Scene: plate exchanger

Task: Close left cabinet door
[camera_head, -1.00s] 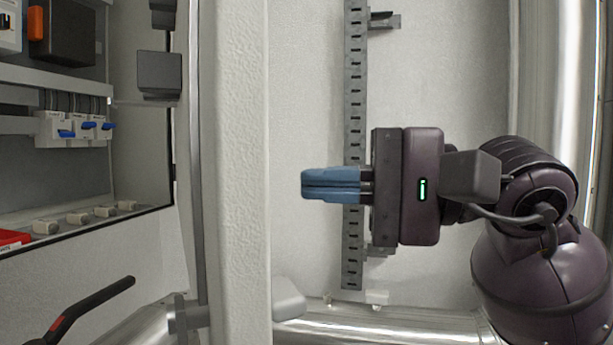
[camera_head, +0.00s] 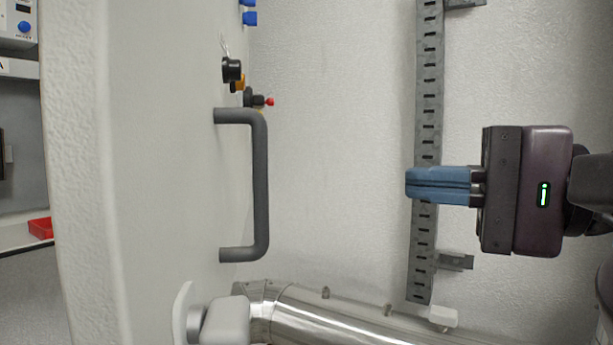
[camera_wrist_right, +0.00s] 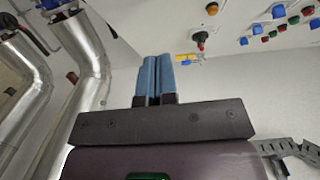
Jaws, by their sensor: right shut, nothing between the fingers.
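The white cabinet door (camera_head: 160,190) stands at the left in the head view, seen at a slant, with its textured edge towards me. Part of the cabinet interior (camera_head: 18,140) shows left of that edge, so the door is open. A grey bar handle (camera_head: 261,185) sticks out to the right from its face. My right gripper (camera_head: 408,185) has its blue fingers together, empty, to the right of the handle and clear of it. Its fingers also show in the right wrist view (camera_wrist_right: 156,62), below a white panel with buttons. My left gripper is out of view.
A slotted grey rail (camera_head: 426,120) runs up the white wall behind my right gripper. Silver pipes (camera_head: 320,315) run along the bottom. Open room lies between handle and gripper.

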